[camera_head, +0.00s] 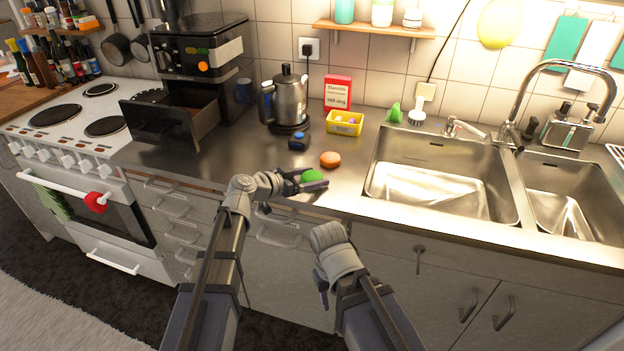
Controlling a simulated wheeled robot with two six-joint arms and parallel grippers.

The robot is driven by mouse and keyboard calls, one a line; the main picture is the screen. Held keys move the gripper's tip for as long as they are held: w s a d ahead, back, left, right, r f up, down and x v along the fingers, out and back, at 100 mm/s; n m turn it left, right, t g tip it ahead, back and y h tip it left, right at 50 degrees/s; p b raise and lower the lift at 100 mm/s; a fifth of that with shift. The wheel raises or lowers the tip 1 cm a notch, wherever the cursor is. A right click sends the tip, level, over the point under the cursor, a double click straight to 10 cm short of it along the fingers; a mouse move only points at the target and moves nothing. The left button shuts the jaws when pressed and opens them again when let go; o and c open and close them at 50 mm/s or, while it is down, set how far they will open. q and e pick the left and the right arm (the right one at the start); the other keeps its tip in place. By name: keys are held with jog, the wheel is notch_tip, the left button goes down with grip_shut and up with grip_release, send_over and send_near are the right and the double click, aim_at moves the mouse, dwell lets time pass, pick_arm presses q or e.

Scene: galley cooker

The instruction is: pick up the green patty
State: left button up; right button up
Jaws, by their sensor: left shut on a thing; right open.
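The green patty (312,176) is a small round disc at the front of the steel counter. My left gripper (308,182) is at the counter's front edge with its fingers around the green patty, shut on it. I cannot tell whether the patty is touching the counter. An orange patty (330,159) lies on the counter just behind and to the right of it. My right gripper (322,290) is low in front of the cabinets, apart from the counter, open and mostly hidden by its own wrist.
A small blue item (298,141), a yellow bin (345,123), a kettle (287,98) and a red-and-white box (337,93) stand behind the patties. A sink (440,180) is to the right. An open drawer (172,120) juts out at the left. Counter left of my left gripper is clear.

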pick_arm(q)
jog(key=c, duration=0.7)
